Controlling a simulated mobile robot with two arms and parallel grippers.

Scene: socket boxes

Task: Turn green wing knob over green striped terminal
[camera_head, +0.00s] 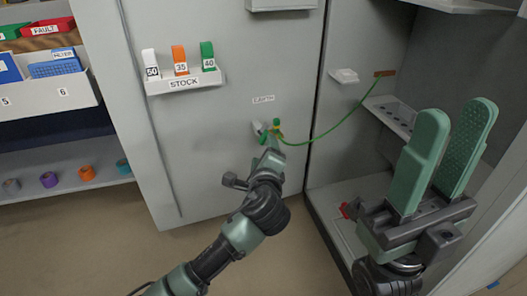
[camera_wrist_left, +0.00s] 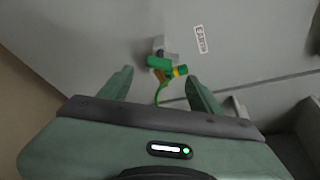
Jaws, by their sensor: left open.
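The green wing knob (camera_wrist_left: 158,62) sits on a small grey terminal block (camera_wrist_left: 160,44) on the cabinet wall, under the EARTH label. In the head view the knob (camera_head: 276,122) is small and partly hidden by my gripper. A green piece with a yellow band (camera_wrist_left: 180,71), apparently the striped terminal end, touches the knob's right side. A green wire (camera_head: 325,133) runs from there to the right. My left gripper (camera_wrist_left: 158,80) is open, its fingertips just short of the knob on either side. My right gripper (camera_head: 459,110) is open and empty, raised at the right.
A STOCK shelf (camera_head: 185,84) with white, orange and green clips hangs above left on the cabinet wall. An open cabinet bay (camera_head: 375,165) with a holed grey shelf (camera_head: 392,117) is at the right. Shelves with bins and coloured rolls (camera_head: 48,179) stand at the left.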

